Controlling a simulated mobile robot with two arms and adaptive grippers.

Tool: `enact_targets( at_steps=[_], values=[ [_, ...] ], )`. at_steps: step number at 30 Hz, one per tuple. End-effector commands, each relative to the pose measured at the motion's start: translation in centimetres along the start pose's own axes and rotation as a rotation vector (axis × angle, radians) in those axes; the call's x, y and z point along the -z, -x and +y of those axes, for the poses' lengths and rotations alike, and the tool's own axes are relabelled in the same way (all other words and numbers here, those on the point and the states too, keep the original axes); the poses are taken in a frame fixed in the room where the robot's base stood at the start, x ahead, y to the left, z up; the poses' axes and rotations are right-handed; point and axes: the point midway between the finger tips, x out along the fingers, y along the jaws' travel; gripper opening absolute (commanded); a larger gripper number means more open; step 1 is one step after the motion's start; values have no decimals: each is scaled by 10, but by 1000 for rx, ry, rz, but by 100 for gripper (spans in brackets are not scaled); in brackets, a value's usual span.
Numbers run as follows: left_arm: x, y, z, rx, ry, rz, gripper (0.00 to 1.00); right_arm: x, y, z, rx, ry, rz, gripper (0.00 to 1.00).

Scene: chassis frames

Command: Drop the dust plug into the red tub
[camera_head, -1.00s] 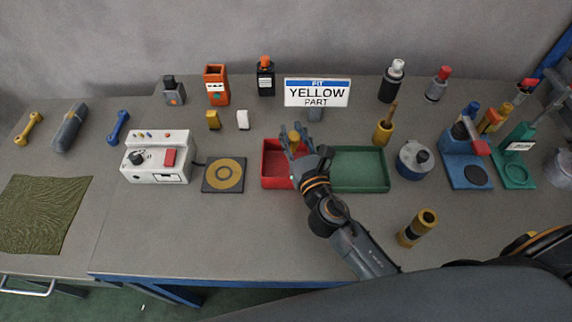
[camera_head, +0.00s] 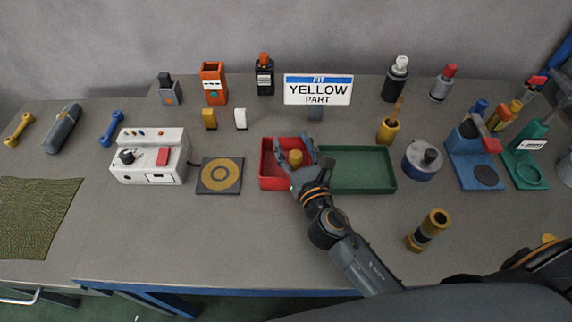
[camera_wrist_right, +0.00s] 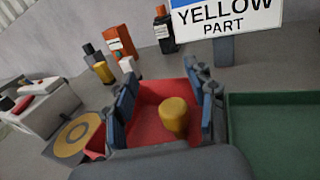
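The dust plug, a short yellow cylinder with a rounded top (camera_head: 295,157), is inside the red tub (camera_head: 267,181). In the right wrist view the plug (camera_wrist_right: 174,114) stands roughly upright within the red tub (camera_wrist_right: 150,92), and its base is partly hidden. My right gripper (camera_head: 296,152) is over the tub with its fingers spread. In the right wrist view the gripper (camera_wrist_right: 168,105) has fingers on either side of the plug, with a clear gap on the left; light contact on the right cannot be ruled out. My left gripper is not in view.
A green tray (camera_head: 360,187) adjoins the tub on the right. A sign reading "FIT YELLOW PART" (camera_head: 318,90) stands behind. A white control box (camera_head: 147,165) and a dark square plate (camera_head: 205,187) are left.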

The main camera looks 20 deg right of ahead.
Motion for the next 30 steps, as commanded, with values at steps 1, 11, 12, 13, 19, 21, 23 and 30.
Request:
enact_targets(
  at_steps=[1,11,12,13,19,21,23,30],
  values=[
    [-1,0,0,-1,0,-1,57,0,0,0,0,0,0,56],
    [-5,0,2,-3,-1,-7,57,2,18,0,0,-1,3,56],
    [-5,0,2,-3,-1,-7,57,2,25,0,0,-1,4,56],
    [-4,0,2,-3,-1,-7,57,2,31,0,0,-1,5,56],
    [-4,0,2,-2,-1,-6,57,2,73,0,0,1,5,56],
    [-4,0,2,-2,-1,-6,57,2,86,0,0,2,5,56],
    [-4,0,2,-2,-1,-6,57,1,95,0,0,1,4,56],
    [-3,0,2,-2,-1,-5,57,0,118,0,-1,2,1,56]
  ],
)
